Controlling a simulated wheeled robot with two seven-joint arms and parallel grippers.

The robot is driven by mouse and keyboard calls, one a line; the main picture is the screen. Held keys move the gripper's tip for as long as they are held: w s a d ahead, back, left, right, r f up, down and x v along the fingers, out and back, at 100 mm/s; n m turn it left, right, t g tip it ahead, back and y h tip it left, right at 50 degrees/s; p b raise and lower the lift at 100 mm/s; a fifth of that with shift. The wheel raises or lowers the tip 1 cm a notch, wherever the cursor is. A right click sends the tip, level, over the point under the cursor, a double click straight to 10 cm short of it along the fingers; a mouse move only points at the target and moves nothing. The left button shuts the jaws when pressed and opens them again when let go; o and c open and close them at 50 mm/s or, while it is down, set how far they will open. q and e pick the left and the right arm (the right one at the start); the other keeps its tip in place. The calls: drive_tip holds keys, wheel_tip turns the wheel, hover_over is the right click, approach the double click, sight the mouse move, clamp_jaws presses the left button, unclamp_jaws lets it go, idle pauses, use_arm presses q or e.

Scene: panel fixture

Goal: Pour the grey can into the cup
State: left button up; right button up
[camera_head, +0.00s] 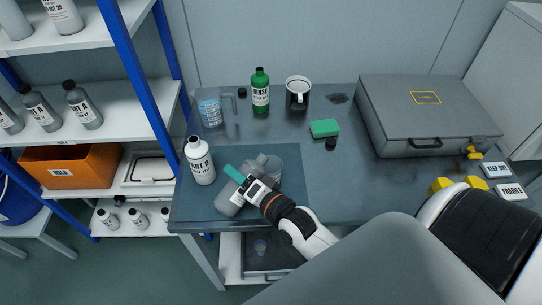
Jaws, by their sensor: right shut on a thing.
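The grey can (230,204) is at the front left of the table, over the darker mat, and looks tilted. My right gripper (245,186) is shut on it from above and hides part of it. A teal piece shows beside the fingers; I cannot tell what it belongs to. A black and white mug (297,94) stands upright at the back of the table. A clear bluish measuring cup (210,109) with a handle stands at the back left. Both are apart from the can. My left gripper is not in view.
A white bottle (200,162) stands close left of the can. A grey case (425,113) fills the right. Shelves (85,112) stand at left. The table's middle is clear.

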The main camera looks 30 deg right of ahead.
drive_tip(key=shift+a+m+b, duration=0.1)
drive_tip(key=shift+m+b, duration=0.4)
drive_tip(key=shift+m, duration=0.1)
idle(0.7)
drive_tip(key=shift+w+d+r+m+y+p, duration=0.1)
drive_tip(key=shift+d+r+m+y+p, duration=0.2)
drive_tip(key=shift+p, duration=0.35)
drive_tip(key=shift+d+r+m+p, duration=0.1)
drive_tip(key=shift+r+m+p, duration=0.2)
drive_tip(key=shift+m+p, duration=0.3)
idle(0.6)
drive_tip(key=shift+r+m+p, duration=0.5)
drive_tip(key=shift+m+p, duration=0.2)
drive_tip(key=shift+p, duration=0.35)
idle(2.3)
